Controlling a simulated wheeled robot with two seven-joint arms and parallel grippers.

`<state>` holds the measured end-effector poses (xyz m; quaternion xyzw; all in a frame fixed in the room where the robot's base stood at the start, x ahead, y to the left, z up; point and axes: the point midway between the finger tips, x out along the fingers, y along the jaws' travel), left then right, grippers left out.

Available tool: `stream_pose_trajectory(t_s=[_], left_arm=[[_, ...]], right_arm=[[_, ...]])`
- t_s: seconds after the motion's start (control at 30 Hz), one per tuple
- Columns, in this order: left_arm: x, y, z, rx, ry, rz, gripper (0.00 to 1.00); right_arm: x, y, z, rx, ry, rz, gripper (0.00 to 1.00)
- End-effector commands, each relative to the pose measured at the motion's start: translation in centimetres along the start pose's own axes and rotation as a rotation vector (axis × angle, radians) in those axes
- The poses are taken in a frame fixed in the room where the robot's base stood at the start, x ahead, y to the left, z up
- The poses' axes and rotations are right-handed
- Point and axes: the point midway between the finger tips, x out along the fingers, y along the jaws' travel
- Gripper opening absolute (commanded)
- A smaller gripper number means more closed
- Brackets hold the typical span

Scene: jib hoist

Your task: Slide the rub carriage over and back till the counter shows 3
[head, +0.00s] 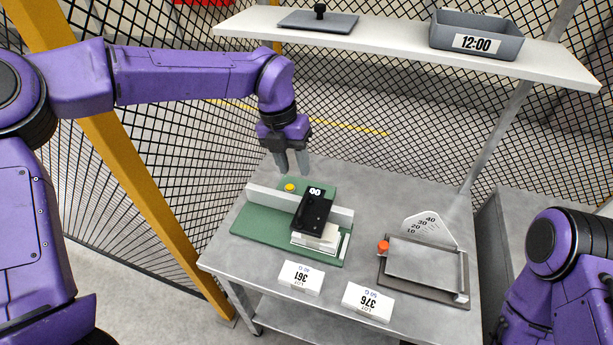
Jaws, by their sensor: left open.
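The rub carriage (312,213) is a black block on a green base plate (258,228), at the right part of a pale rail (270,199). A white block (317,236) shows under and in front of it. The counter (316,191) is a small dark display behind the carriage; it appears to read 00. A yellow button (290,187) sits left of the counter. My left gripper (292,172) is open and empty, pointing down above the rear of the green plate, apart from the carriage. My right arm shows at the right edge, but its gripper is out of view.
White boxes marked 361 (301,278) and 376 (368,302) lie at the table's front. A grey plate device with an orange knob (383,246) and a scale (430,229) stands right. A shelf (400,42) holding a grey bin (474,35) hangs above the back.

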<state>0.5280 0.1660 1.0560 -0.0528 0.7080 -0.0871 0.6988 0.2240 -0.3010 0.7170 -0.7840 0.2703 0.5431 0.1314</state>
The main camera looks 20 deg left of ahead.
Motion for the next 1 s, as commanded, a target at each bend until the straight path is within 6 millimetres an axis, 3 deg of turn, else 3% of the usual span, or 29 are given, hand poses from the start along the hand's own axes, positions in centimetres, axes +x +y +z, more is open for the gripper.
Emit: stream_pose_trajectory(t_s=[0.17, 0.6, 0.93, 0.97, 1.0], left_arm=[[1.0, 0.3, -0.2, -0.006, 0.002, 0.001, 0.40], [9.5, 0.9, -0.4, -0.017, -0.002, 0.002, 0.40], [10.4, 0.8, -0.3, -0.015, -0.004, 0.001, 0.40], [10.4, 0.8, -0.3, -0.015, -0.004, 0.001, 0.37], [10.4, 0.8, -0.3, -0.015, -0.004, 0.001, 0.24]], right_arm=[[-0.4, 0.1, -0.1, 0.000, -0.001, 0.001, 0.43], [-2.2, 0.2, -0.8, 0.000, -0.001, 0.001, 0.43], [-2.2, 0.2, -0.8, 0.000, -0.001, 0.001, 0.43], [-2.2, 0.2, -0.8, 0.000, -0.001, 0.001, 0.43], [-2.2, 0.2, -0.8, 0.000, -0.001, 0.001, 0.43]])
